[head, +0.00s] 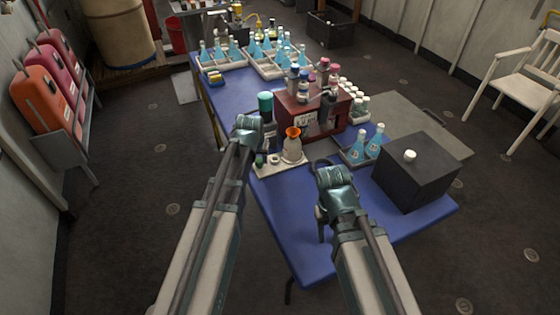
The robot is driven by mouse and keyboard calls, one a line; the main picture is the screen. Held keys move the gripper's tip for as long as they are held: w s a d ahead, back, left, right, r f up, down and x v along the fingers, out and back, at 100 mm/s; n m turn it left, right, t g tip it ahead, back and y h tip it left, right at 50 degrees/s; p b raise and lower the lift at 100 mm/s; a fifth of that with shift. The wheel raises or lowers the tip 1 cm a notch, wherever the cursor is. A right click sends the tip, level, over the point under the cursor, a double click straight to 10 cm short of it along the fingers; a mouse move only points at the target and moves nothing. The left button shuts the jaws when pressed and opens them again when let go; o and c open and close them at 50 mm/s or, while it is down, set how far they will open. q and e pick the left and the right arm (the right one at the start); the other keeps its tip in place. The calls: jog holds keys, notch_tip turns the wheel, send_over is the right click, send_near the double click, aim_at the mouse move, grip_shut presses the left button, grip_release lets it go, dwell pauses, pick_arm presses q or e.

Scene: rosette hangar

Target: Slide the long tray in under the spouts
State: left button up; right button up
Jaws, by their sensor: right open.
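Several light trays stand on the blue table: one with blue flasks (222,62) at the back left, one with blue flasks (268,66) at the back middle, and a small one with two blue flasks (355,158) beside the black box. I cannot tell which is the long tray. A red-brown case (290,112) with bottles on top stands mid-table; no spouts can be made out. My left gripper (246,122) is over the table's left edge, by a dark bottle with a teal cap (265,103); its fingers are unclear. My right gripper (328,166) is open and appears empty, over the table's front part.
A white flask with an orange funnel (291,146) stands on a small pale tray (268,170) between my grippers. A black box (415,172) with a white knob fills the right front corner. The blue table's (300,240) front left part is clear. A white chair (520,80) stands right.

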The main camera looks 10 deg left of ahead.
aim_at(296, 133)
pick_arm(q)
jog(key=c, duration=0.5)
jog(key=shift+w+d, duration=1.3)
jog(key=shift+d, duration=0.65)
jog(key=shift+w+d, duration=1.35)
jog(key=shift+d, duration=0.55)
jog(key=shift+w+d, duration=1.3)
jog(key=shift+d, duration=0.65)
jog(key=o, duration=1)
jog(key=shift+r, duration=0.1)
pick_arm(e)
jog(key=shift+r, duration=0.1)
pick_arm(q)
notch_tip(296, 133, up, 7)
jog(key=p, duration=0.7)
pick_arm(e)
notch_tip(296, 133, up, 7)
